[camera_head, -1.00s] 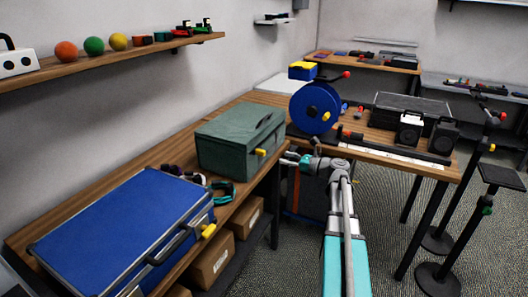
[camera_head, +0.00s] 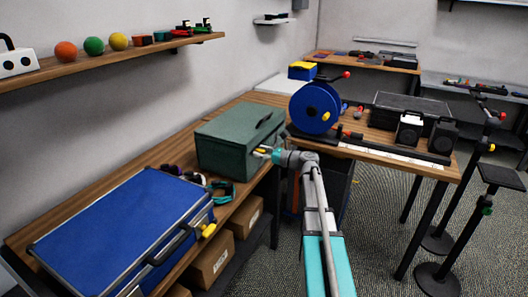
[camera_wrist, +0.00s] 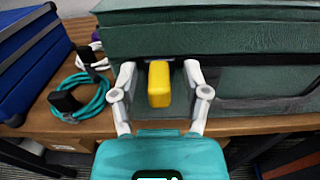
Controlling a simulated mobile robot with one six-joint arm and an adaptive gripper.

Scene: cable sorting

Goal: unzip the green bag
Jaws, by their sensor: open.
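The green bag (camera_head: 230,140) stands closed on the wooden workbench, with a dark handle on its lid; it also fills the upper part of the wrist view (camera_wrist: 225,38). A yellow zipper pull (camera_wrist: 159,84) sticks out from its front face. My gripper (camera_head: 266,153) is at that front face. In the wrist view my gripper (camera_wrist: 160,78) is open, with one finger on each side of the yellow pull. Gaps show between the pull and both fingers. In the head view the gripper partly covers the pull.
A blue case (camera_head: 115,235) with a yellow tab lies to the left on the bench (camera_head: 75,205). Coiled teal cable (camera_wrist: 85,95) lies between case and bag. A blue cable reel (camera_head: 315,107) stands on the bench behind. Cardboard boxes (camera_head: 212,258) sit on the shelf below.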

